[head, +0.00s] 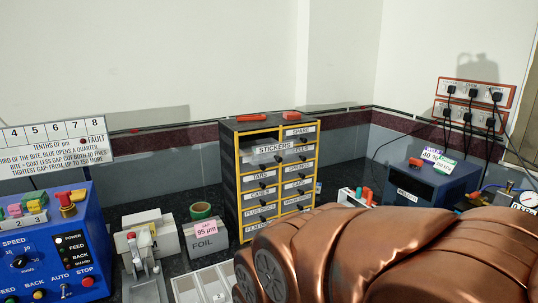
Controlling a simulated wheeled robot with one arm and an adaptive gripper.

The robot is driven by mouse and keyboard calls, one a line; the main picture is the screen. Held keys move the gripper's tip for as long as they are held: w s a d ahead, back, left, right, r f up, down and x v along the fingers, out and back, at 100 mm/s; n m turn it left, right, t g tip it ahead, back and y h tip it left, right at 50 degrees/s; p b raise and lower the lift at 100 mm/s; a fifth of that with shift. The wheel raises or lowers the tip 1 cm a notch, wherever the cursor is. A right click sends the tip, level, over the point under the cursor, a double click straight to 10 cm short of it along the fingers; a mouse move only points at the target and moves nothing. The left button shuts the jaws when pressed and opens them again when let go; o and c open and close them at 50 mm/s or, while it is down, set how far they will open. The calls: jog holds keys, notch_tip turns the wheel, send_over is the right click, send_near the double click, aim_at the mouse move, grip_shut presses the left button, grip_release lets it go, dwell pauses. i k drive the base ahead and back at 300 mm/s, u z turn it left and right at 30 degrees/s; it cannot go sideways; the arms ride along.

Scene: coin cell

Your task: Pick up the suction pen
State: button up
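I cannot make out the suction pen for certain in the head view. A small white holder (346,196) with several thin red and teal upright items stands behind my arm, right of the drawer cabinet, but these are too small to identify. My copper-coloured arm fills the lower right and hides much of the bench there. My gripper's fingers do not show.
A labelled drawer cabinet (232,165) stands mid-bench, with red items on top. A blue control machine (38,252) is at left. A foil box (205,240) bears a green tape roll (201,210). A blue box (428,187) stands right, below wall sockets (478,92).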

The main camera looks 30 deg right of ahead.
aim_at(370, 193)
jog(key=z, duration=2.4)
